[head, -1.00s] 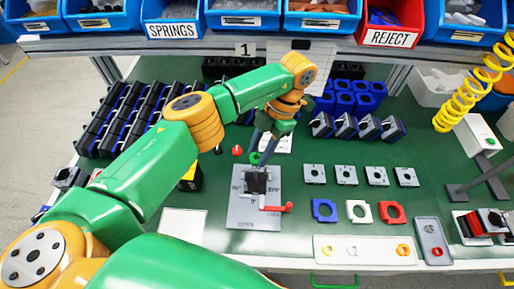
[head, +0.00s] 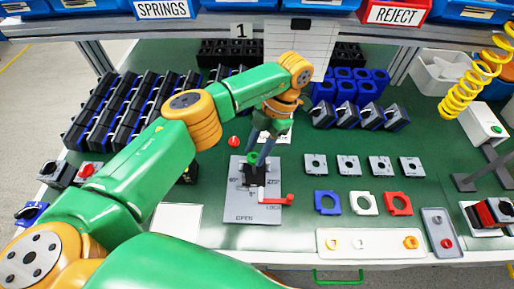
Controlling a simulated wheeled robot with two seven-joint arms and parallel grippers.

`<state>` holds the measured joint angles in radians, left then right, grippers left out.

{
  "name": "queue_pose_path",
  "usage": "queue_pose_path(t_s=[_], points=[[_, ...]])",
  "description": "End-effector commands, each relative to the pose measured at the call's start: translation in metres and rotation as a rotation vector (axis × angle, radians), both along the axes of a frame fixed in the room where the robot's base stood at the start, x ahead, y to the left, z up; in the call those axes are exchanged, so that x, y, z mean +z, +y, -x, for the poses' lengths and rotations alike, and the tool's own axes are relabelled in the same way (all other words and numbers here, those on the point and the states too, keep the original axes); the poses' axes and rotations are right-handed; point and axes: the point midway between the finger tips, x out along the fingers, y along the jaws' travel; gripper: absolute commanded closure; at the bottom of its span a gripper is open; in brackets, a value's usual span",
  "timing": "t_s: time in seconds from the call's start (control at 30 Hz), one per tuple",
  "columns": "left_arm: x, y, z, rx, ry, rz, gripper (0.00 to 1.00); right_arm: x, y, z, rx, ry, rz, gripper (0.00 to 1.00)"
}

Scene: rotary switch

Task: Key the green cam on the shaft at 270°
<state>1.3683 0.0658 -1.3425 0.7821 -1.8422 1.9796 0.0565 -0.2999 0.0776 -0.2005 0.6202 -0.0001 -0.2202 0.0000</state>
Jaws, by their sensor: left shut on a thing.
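A grey fixture plate (head: 245,208) lies on the green bench near the middle, with angle marks and the words OPEN and LOCK. A black block (head: 254,175) sits on it, with a red lever (head: 277,200) at its lower right. My left gripper (head: 256,154) comes down from above, just behind the block, shut on the small green cam (head: 252,158). The cam is directly over or touching the upper part of the block; I cannot tell which. The shaft is hidden, and the cam's turn angle is too small to read. My right gripper is not in view.
A red knob (head: 233,141) stands behind the plate. Grey square plates (head: 348,165) and blue, white and red parts (head: 363,203) lie to the right. A white tray (head: 372,243) is at the front edge. Black switch rows (head: 120,110) fill the left side.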

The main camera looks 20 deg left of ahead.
Motion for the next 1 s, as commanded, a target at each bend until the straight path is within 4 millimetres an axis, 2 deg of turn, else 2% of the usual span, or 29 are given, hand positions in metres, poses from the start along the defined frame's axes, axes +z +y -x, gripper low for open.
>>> queue_pose_path(t_s=[0.93, 0.97, 1.0], points=[[-0.025, 0.000, 0.000, 0.000, 0.001, -0.001, 1.00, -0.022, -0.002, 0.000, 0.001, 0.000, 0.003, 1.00], [-0.023, 0.000, 0.000, 0.000, 0.000, 0.000, 0.52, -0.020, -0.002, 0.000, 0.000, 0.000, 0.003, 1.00], [-0.023, 0.000, 0.000, 0.000, 0.000, 0.000, 0.41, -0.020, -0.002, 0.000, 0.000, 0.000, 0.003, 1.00]])
